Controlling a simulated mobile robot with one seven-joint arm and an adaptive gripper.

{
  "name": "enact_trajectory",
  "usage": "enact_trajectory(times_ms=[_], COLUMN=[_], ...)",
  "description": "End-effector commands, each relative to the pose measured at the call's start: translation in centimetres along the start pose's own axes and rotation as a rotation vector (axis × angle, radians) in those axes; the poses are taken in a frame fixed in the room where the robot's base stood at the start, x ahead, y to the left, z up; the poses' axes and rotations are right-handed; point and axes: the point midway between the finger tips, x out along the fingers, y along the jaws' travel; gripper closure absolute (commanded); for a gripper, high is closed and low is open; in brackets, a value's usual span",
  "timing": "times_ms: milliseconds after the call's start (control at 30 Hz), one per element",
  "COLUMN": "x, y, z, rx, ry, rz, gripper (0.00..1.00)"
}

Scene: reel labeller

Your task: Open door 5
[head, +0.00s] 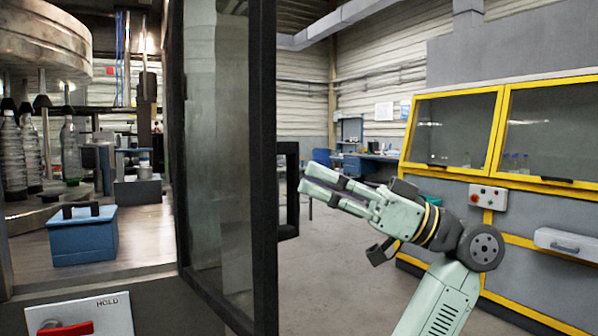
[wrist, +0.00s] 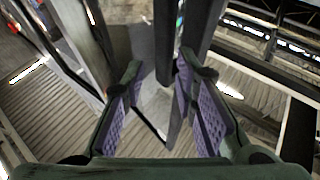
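A glass door (head: 222,150) with a dark frame stands swung out from the machine in the head view, and the interior shows to its left. No number is visible on it. A black bar handle (head: 293,190) is on its right side. My gripper (head: 304,186) is at the handle's right, its fingertips close to the bar. In the wrist view my gripper (wrist: 163,75) has its purple-padded fingers apart, with a dark bar between or just beyond them. I cannot tell whether either finger touches it.
Inside the machine are clear bottles (head: 70,150) and a blue box (head: 83,238) with a black handle. A panel with a red switch (head: 68,328) is at lower left. A yellow-framed grey cabinet (head: 450,130) stands at right. The floor (head: 350,270) between is clear.

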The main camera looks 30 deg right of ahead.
Motion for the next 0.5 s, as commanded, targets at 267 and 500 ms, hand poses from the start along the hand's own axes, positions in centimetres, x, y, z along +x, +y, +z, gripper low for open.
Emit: enact_trajectory(times_ms=[267,500], x=[-5.6,-7.4], y=[0.1,0.1], z=[0.1,0.1], rx=[0.002,0.002], ry=[-0.001,-0.002], rz=[0.001,0.0], gripper=[0.73,0.73])
